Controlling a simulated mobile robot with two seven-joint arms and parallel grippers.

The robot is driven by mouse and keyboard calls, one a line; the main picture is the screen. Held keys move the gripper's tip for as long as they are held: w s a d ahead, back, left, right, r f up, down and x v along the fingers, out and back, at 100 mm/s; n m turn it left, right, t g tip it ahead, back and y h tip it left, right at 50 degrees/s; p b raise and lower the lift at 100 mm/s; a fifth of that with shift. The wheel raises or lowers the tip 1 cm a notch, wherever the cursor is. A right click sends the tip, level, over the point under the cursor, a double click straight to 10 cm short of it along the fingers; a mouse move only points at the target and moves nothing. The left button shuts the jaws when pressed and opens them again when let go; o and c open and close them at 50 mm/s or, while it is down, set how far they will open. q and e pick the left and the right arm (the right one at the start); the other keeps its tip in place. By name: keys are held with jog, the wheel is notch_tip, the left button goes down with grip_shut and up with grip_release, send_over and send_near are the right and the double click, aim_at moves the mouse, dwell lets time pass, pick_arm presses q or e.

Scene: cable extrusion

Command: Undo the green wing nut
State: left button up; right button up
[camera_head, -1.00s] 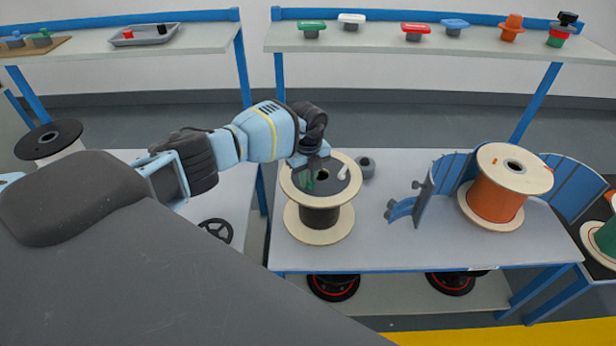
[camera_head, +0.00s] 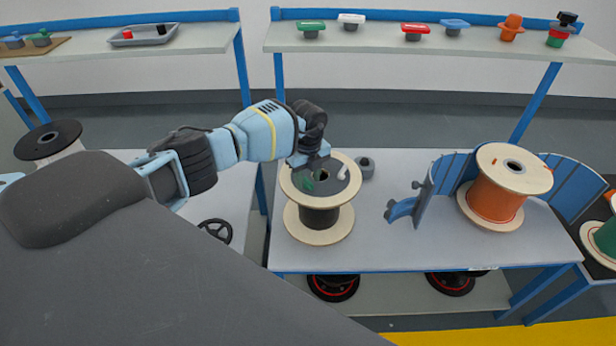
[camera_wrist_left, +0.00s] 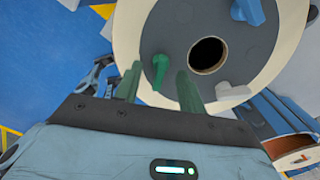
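The green wing nut (camera_wrist_left: 160,70) stands on the grey top disc (camera_wrist_left: 180,30) of a cable spool, between my left gripper's two fingers in the wrist view. My left gripper (camera_wrist_left: 160,84) is open, with a green finger on each side of the nut and a visible gap to each. In the head view my left gripper (camera_head: 309,180) points down over the left part of the spool (camera_head: 319,216), and it largely hides the nut there. A white wing nut (camera_wrist_left: 233,92) and a blue wing nut (camera_wrist_left: 248,10) are on the same disc. My right gripper is not in view.
The spool's dark centre hole (camera_wrist_left: 208,55) is beside the green nut. A small grey part (camera_head: 365,167) lies behind the spool on the table (camera_head: 390,255). To the right stand a blue hinged guard (camera_head: 424,200) and an orange spool (camera_head: 495,200). Shelves (camera_head: 430,38) run behind.

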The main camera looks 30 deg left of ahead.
aim_at(326, 202)
pick_arm(q)
notch_tip(326, 202, up, 8)
jog(key=shift+f, duration=0.2)
dwell(0.6)
